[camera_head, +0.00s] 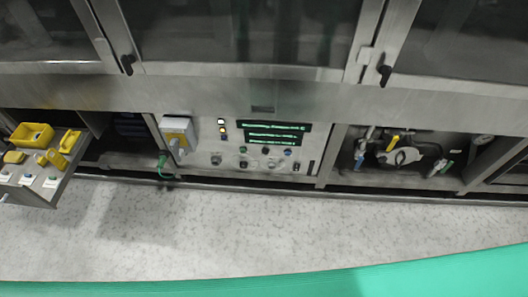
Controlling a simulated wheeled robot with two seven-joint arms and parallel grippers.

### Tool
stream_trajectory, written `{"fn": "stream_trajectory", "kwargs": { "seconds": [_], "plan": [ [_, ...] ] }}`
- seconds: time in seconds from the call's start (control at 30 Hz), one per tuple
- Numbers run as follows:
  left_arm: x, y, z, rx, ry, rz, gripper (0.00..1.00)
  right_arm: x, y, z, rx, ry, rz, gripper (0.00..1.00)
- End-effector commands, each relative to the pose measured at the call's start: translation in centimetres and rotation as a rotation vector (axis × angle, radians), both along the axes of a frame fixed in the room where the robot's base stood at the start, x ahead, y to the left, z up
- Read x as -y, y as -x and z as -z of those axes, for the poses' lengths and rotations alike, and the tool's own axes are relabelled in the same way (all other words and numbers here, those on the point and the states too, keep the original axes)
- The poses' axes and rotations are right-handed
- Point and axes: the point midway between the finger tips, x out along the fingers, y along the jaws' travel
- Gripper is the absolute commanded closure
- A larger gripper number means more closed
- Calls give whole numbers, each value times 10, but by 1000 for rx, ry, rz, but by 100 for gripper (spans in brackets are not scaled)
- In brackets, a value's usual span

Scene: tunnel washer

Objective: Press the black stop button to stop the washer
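The washer's control panel (208,147) is set low in the metal front of the washer (215,82), near the middle of the view. It carries dark screens with green text (272,127). Small round controls sit in a row below the screens. A dark, black-looking button (265,150) is among them, with another dark one (243,149) to its left. They are too small to read labels, so I cannot tell which is the stop button. Neither of my grippers shows in the view.
An open bay with pipes and a yellow-handled valve (394,142) is to the right. A cart with yellow trays (33,134) stands at far left. The speckled floor (250,230) before the panel is clear.

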Motion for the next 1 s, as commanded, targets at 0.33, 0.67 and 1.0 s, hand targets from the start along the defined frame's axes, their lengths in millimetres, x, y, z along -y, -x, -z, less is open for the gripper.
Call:
{"fn": "stream_trajectory", "kwargs": {
  "seconds": [0.33, 0.67, 1.0],
  "plan": [
    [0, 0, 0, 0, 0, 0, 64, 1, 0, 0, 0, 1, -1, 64],
    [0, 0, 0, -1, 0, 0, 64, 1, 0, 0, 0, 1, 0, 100],
    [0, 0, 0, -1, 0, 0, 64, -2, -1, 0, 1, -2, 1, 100]
  ]
}}
